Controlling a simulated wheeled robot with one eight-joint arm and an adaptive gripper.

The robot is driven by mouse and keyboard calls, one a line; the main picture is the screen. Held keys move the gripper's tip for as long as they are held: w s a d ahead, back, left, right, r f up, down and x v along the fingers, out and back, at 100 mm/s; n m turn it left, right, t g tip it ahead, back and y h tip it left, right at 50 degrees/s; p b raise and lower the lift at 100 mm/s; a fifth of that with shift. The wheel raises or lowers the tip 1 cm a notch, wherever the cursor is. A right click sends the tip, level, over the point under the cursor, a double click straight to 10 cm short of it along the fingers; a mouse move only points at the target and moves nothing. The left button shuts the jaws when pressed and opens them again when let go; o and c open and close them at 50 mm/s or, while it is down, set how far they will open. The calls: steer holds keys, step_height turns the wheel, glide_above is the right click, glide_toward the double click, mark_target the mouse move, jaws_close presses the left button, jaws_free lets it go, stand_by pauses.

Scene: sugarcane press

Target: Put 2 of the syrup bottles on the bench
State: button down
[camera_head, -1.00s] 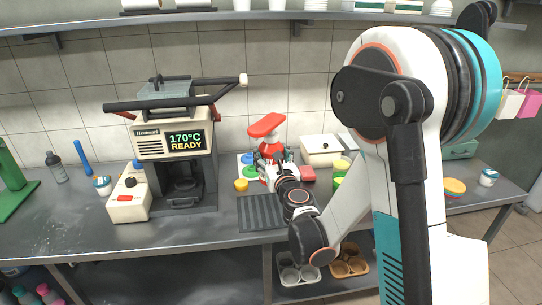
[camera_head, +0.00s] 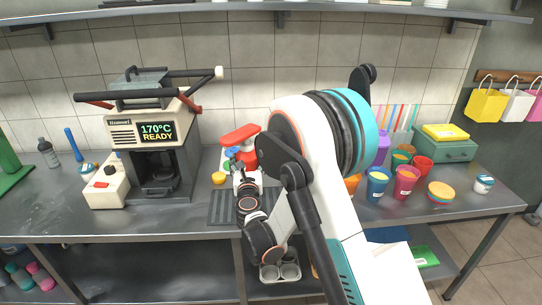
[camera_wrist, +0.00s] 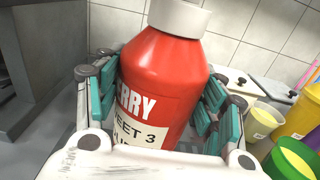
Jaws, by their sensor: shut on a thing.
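A red syrup bottle (camera_wrist: 168,75) with a white cap fills the middle of the wrist view; its label partly reads "RRY" and "EET 3". My gripper (camera_wrist: 160,95) is shut around its body, with teal-padded fingers on both sides. The bottle leans a little in that view. In the head view my gripper (camera_head: 245,168) is over the bench (camera_head: 200,224), in front of a red-topped device (camera_head: 240,135). The held bottle is hard to make out there, and its base is hidden. Several coloured bottles (camera_head: 40,276) with pale caps stand on the lower shelf at left.
A press machine (camera_head: 160,145) reading "170°C READY" stands left of my gripper. A dark ribbed mat (camera_head: 222,206) lies in front. Cups (camera_head: 406,180), stacked discs (camera_head: 440,192) and a green box (camera_head: 445,148) stand at right. Bare bench shows near the front edge.

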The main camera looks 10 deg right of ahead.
steer(key=a+f+b, duration=0.3)
steer(key=a+f, duration=0.1)
steer(key=f, duration=0.5)
steer(key=shift+a, duration=0.3)
stand_by(0.3)
steer(key=shift+f+b, duration=0.3)
steer(key=shift+b, duration=0.05)
stand_by(0.5)
steer(key=shift+c, duration=1.4)
jaws_free()
